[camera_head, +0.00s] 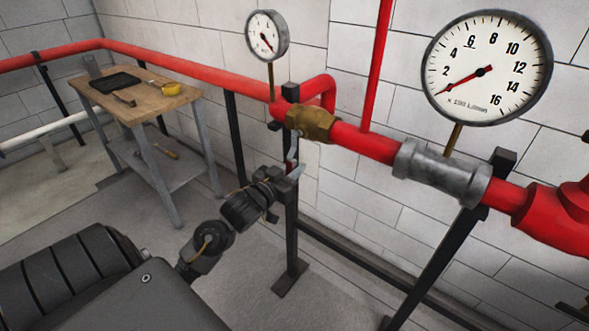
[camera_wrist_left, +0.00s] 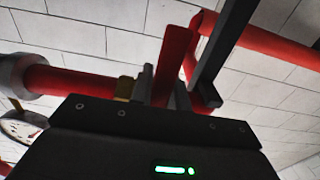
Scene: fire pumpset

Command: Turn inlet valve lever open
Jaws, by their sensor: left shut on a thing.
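The brass inlet valve (camera_head: 312,122) sits in the red pipe run. Its thin grey lever (camera_head: 293,149) hangs down from the valve. My left gripper (camera_head: 291,173) reaches in from the lower left and is shut on the lower part of the lever, below the valve. The gripped end is mostly hidden by the fingers. In the left wrist view, my dark gripper body covers the lower part, and a sliver of brass (camera_wrist_left: 125,88) shows just beyond it.
A red pipe (camera_head: 365,143) runs right to a grey coupling (camera_head: 440,172). A small gauge (camera_head: 267,35) and a large gauge (camera_head: 487,68) stand above it. A black support post (camera_head: 291,235) stands close behind my gripper. A wooden-topped workbench (camera_head: 135,100) with tools is at left.

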